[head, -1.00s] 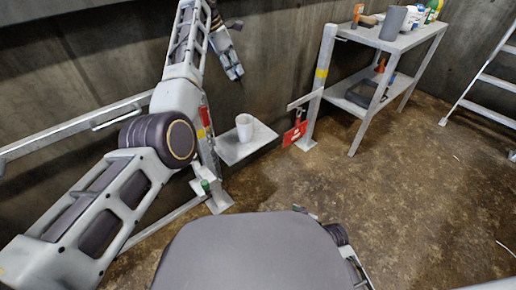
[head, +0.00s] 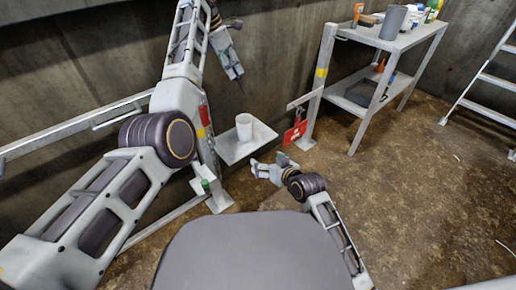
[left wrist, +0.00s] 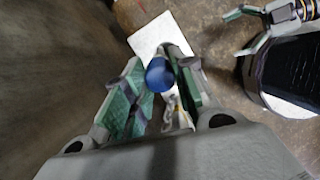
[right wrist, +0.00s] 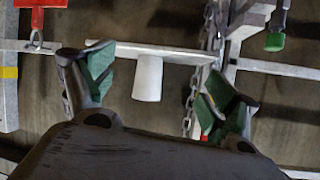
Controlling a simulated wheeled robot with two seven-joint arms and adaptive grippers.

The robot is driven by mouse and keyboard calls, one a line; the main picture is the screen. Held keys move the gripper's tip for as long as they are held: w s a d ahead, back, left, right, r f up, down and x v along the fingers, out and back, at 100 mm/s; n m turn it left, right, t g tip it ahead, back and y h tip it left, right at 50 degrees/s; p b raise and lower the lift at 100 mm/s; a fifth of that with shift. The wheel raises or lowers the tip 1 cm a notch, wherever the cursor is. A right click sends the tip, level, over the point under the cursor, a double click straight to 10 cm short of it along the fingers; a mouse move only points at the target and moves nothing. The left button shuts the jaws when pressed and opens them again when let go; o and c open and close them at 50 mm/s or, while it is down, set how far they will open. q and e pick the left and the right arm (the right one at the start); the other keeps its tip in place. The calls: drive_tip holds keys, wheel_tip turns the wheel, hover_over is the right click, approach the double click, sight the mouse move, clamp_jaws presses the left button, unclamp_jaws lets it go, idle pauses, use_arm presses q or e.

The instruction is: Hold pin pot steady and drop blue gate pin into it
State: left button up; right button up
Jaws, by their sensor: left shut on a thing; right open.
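The pin pot is a plain white cup (head: 244,127) standing on a small pale shelf (head: 228,152) by the wall. My left gripper (head: 237,72) is above the shelf, pointing down. It is shut on the blue gate pin (left wrist: 159,74), whose round blue end shows between the fingers in the left wrist view. The pin hides what lies directly behind it there. My right gripper (head: 256,168) is open and empty, low in front of the shelf. In the right wrist view the pot (right wrist: 148,78) shows between its spread fingers, apart from them.
A red tag (head: 294,132) hangs from a bracket on the post right of the shelf. A chain (right wrist: 208,30) hangs near the shelf in the right wrist view. A rack (head: 390,40) with bottles and tools stands at the back right. The floor between is clear.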

sight(249, 133)
drive_tip(key=w+a+n+t, duration=0.1)
drive_tip(key=w+a+t, duration=0.2)
drive_tip(key=w+t, duration=0.2)
drive_tip(key=w, duration=0.2)
drive_tip(key=shift+w+y, duration=0.3)
drive_tip(key=shift+y, duration=0.1)
idle(0.3)
drive_tip(key=shift+w, duration=0.15)
drive_tip(key=shift+r+x, duration=0.2)
drive_tip(key=shift+x, duration=5.65)
